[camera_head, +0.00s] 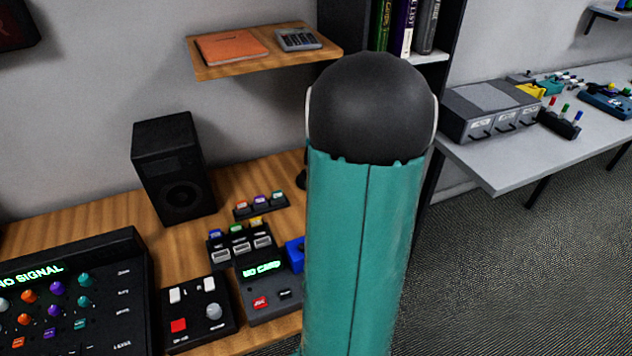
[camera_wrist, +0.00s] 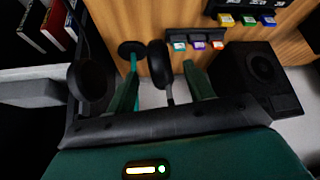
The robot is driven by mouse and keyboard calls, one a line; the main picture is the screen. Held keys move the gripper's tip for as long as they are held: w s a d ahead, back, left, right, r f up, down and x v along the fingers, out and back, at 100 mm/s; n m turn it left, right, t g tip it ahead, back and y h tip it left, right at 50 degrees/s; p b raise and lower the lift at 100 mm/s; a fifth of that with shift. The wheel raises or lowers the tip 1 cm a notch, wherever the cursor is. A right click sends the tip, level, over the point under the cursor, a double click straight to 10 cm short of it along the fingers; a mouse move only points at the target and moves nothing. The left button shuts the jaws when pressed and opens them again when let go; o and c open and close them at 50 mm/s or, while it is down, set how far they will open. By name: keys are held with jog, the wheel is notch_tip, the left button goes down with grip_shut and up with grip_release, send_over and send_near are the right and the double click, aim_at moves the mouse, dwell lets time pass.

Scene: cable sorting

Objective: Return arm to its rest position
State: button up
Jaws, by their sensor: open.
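My arm stands upright in the head view, a teal link with a black rounded joint on top, right of the desk. My gripper is hidden in the head view. In the wrist view, my gripper (camera_wrist: 163,84) shows two teal fingers spread apart, so it is open. Dark rounded objects, possibly headphones (camera_wrist: 158,62), show between and beside the fingers; I cannot tell their distance. Nothing is visibly held.
The wooden desk (camera_head: 100,222) holds a black speaker (camera_head: 174,168), a mixer (camera_head: 70,300), a button box (camera_head: 197,314) and a "NO CARD" reader (camera_head: 264,285). A wooden shelf (camera_head: 215,69) hangs above. A grey table (camera_head: 500,170) stands right, with open floor (camera_head: 500,270) before it.

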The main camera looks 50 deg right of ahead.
jog(key=v, duration=0.9)
jog(key=shift+a+r, duration=0.1)
jog(key=shift+r, duration=0.05)
jog(key=w+a+r+n+y, duration=0.1)
jog(key=w+a+r, duration=0.15)
jog(key=a, duration=0.35)
jog(key=w+a+r, duration=0.1)
jog(key=w+a, duration=0.2)
jog(key=a, duration=0.3)
jog(key=s+a+r+n, duration=0.1)
jog(key=s+a+r, duration=0.1)
jog(key=a, duration=1.2)
jog(key=s+a+r+n, duration=0.1)
jog(key=s+a, duration=0.4)
jog(key=a, duration=0.9)
jog(key=shift+a+r+g+y, duration=0.2)
jog(key=shift+r+g+y, duration=0.2)
jog(key=shift+r, duration=0.3)
jog(key=shift+s+d, duration=0.1)
jog(key=shift+s, duration=0.05)
